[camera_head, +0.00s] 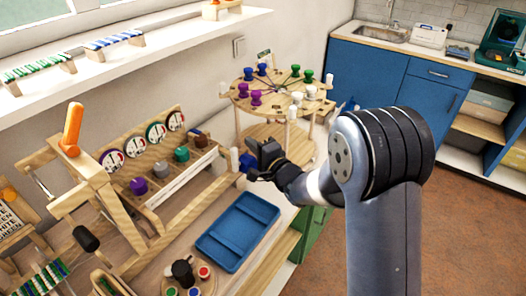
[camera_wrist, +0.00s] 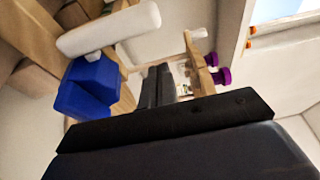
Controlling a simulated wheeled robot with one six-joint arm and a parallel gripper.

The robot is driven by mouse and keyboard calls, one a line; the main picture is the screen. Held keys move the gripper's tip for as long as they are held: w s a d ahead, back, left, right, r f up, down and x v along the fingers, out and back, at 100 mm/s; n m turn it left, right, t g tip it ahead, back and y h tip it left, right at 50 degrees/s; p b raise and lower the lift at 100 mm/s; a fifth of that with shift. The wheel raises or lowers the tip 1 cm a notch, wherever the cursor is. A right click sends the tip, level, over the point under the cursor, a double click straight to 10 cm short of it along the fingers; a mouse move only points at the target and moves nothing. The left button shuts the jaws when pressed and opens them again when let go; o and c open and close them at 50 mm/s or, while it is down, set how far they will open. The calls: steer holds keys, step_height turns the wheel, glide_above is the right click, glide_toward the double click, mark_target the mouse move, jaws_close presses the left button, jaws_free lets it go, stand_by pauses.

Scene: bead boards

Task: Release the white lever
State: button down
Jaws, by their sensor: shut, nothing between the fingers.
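A white cylinder (camera_wrist: 108,28), likely the lever's handle, shows large at the upper left of the wrist view, above a blue block (camera_wrist: 90,88). In the head view, a small white piece (camera_head: 234,159) and a blue piece (camera_head: 247,162) sit just left of my gripper, by the lower part of the round wooden stand (camera_head: 262,132). My gripper (camera_head: 256,150) is shut and empty in front of the stand. Its dark fingers (camera_wrist: 158,86) lie right of the white cylinder and blue block in the wrist view, apparently apart from them. The lever's mount is partly hidden.
The stand's round top (camera_head: 280,92) carries purple, blue, green and white knobs. A blue tray (camera_head: 238,232) lies on the bench at front. A wooden rack with dials (camera_head: 156,150) and an orange-handled wooden frame (camera_head: 72,130) stand left. Blue cabinets (camera_head: 380,72) are behind.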

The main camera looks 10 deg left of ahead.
mark_target(235, 160)
steer(key=s, duration=0.2)
steer(key=s+a, duration=0.1)
steer(key=shift+s+a, duration=0.15)
steer(key=shift+s, duration=0.25)
steer(key=shift+s+f+b, duration=0.1)
steer(key=shift+b, duration=0.2)
